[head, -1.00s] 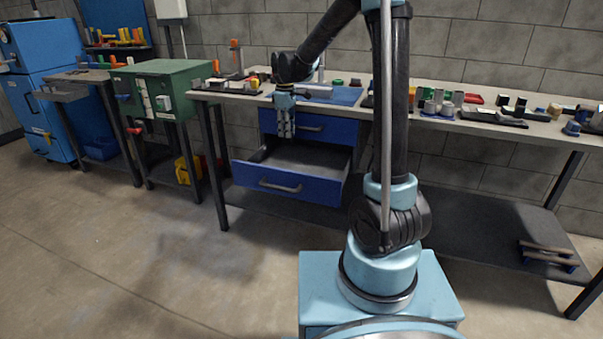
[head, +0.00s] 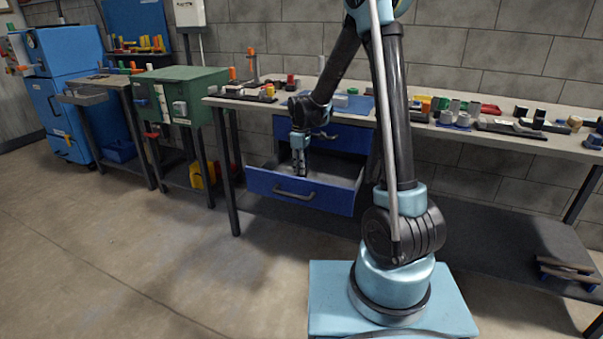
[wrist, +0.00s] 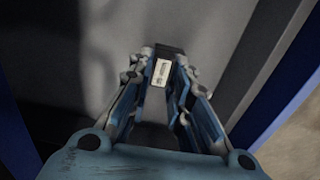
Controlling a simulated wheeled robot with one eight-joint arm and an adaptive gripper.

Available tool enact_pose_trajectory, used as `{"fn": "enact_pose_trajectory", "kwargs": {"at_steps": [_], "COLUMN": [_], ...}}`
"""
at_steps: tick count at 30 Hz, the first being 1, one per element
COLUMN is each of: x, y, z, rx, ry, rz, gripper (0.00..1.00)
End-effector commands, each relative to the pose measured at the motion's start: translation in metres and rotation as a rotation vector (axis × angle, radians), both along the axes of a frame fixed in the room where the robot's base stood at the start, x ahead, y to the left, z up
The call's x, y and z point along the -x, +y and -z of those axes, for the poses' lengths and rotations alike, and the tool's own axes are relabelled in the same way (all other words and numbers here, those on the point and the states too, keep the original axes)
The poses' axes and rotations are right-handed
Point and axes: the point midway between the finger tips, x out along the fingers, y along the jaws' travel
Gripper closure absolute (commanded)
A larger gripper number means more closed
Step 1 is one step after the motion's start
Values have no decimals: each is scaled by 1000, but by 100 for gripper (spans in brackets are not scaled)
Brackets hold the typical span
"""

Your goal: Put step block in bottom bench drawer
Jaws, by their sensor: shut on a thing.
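The bottom bench drawer (head: 278,188) is pulled out, blue-fronted with a dark handle and a grey floor. My gripper (head: 300,172) points down inside it, left of its middle in the head view. In the wrist view my gripper is shut on the step block (wrist: 161,72), a small dark piece with a pale label-like face between the fingertips. The grey drawer floor lies behind it. The fingers cover most of the block, and I cannot tell whether it touches the floor. In the head view the block is hard to make out.
The closed top drawer (head: 345,137) sits just above. The bench top (head: 560,144) carries several small parts and trays. A green cabinet (head: 190,90) stands to the left. The drawer's right part looks empty, and the floor in front is clear.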

Motion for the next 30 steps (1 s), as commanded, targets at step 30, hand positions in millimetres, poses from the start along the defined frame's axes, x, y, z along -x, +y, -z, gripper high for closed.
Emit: {"fn": "enact_pose_trajectory", "kwargs": {"at_steps": [30], "x": [0], "y": [-1], "z": [23], "rx": [0], "ry": [0], "rz": [1], "gripper": [62]}}
